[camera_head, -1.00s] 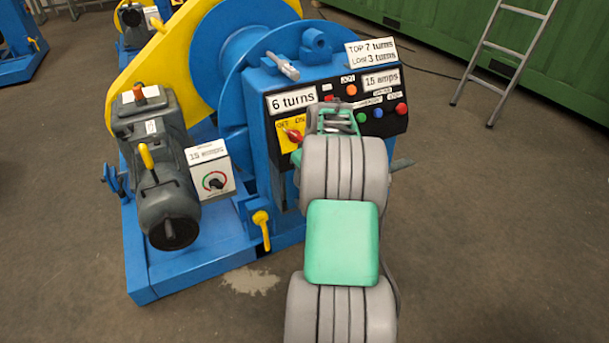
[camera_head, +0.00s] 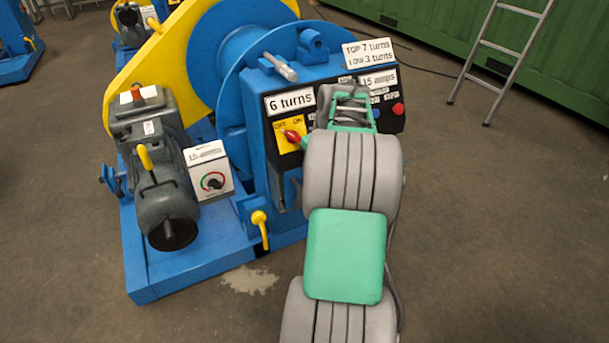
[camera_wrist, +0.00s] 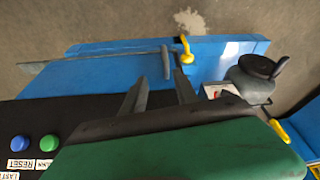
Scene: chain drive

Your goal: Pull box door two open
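My gripper shows in the wrist view (camera_wrist: 161,78) with its two dark fingers apart and nothing between them. The grey T-shaped bar (camera_wrist: 166,62) lies just beyond the fingertips in that view, in front of blue metal. I cannot tell whether they touch. In the head view, my wrist is over the right part of the black control panel (camera_head: 274,104) and hides the fingers. The blue box (camera_head: 259,150) under the panel has a dark grey upright part on its front (camera_head: 291,190). No label for door two is readable, and my arm hides much of the front.
A red switch (camera_head: 291,136) sits on a yellow plate beside my wrist. A grey motor (camera_head: 163,190) and a white dial box (camera_head: 212,180) stand to the left. A yellow lever (camera_head: 260,228) is low in front. A ladder (camera_head: 495,65) stands right, with open floor before it.

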